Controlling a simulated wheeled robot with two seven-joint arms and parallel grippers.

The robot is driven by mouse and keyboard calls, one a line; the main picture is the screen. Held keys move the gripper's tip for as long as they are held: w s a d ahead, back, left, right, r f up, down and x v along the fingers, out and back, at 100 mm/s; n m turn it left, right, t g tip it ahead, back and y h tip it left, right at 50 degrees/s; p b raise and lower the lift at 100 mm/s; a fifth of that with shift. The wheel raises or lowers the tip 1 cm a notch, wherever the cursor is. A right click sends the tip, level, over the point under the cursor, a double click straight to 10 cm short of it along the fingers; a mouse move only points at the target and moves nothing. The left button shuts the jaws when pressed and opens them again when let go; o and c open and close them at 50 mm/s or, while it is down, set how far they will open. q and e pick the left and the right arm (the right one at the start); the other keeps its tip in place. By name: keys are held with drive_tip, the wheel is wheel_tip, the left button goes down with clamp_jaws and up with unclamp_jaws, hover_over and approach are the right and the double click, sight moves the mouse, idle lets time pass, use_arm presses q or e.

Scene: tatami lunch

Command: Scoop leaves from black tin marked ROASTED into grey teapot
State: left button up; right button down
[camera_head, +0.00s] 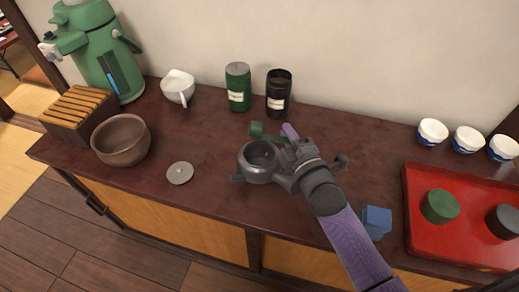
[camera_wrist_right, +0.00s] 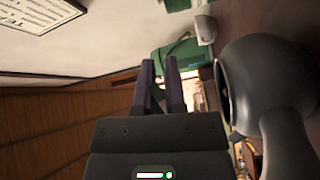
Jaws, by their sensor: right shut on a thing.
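The grey teapot (camera_head: 258,176) stands open on the dark counter, and it shows large at the right of the right wrist view (camera_wrist_right: 268,80). The open black tin (camera_head: 277,98) stands upright by the wall with a pale label, too small to read. My right gripper (camera_head: 288,138) is just above and right of the teapot's mouth. It is shut on a small green piece (camera_head: 257,129), apparently a scoop, which sticks out left above the teapot's back rim. I cannot tell whether it holds leaves. My left gripper is out of view.
A green tin (camera_head: 238,90) stands left of the black one. A grey lid (camera_head: 180,173), brown bowl (camera_head: 121,142) and white pitcher (camera_head: 178,86) are left. A blue block (camera_head: 376,220) and red tray (camera_head: 452,243) with two lids are right. Several white cups stand behind the tray.

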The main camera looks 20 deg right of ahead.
drive_tip(key=shift+a+r+m+t+h, duration=0.15)
drive_tip(key=shift+r+m+t, duration=0.15)
drive_tip(key=shift+m, duration=0.45)
drive_tip(key=shift+r+m+t+h, duration=0.2)
drive_tip(key=shift+m+t, duration=0.1)
drive_tip(key=shift+m, duration=0.45)
idle(1.6)
